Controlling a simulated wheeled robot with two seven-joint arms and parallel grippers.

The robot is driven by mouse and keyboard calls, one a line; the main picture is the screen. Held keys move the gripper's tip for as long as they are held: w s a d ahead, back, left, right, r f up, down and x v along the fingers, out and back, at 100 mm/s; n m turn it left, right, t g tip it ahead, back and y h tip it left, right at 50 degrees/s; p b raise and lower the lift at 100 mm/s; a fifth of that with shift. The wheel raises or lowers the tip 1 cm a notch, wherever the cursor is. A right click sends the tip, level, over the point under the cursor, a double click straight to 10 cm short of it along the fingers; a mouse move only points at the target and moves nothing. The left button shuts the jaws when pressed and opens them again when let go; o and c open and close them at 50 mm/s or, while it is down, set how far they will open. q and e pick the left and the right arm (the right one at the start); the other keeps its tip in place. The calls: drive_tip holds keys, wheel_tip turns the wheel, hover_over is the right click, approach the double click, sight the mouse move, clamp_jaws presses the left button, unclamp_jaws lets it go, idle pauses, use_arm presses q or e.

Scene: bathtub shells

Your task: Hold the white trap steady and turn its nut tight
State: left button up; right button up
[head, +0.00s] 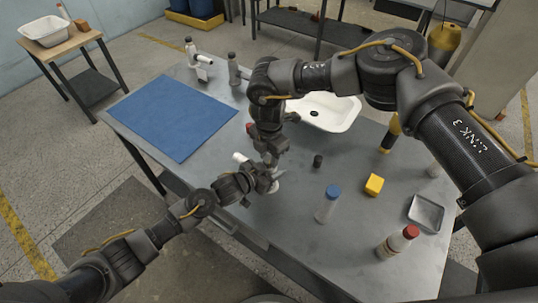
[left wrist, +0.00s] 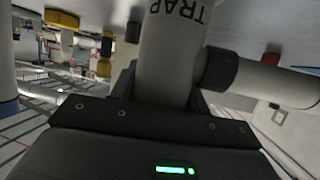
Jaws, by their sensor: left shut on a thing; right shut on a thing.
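The white trap (head: 240,157) is above the near edge of the grey bench, mostly hidden by both grippers. In the left wrist view its white body (left wrist: 172,45), lettered TRAP, stands in my left jaws, with a dark collar (left wrist: 216,70) and a white side pipe (left wrist: 272,84) to the right. My left gripper (head: 270,181) is shut on the trap body. My right gripper (head: 269,160) points down from above, shut at the trap right beside my left one. What lies between its fingers, likely the nut, is hidden.
A blue mat (head: 172,115) lies left and a white basin (head: 325,111) behind.

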sight(269, 159)
drive_tip(key=n, duration=0.4)
drive_tip(key=shift+n, duration=0.3)
drive_tip(key=o, duration=1)
wheel_tip(269, 159, up, 12)
drive_tip(key=shift+f, duration=0.1)
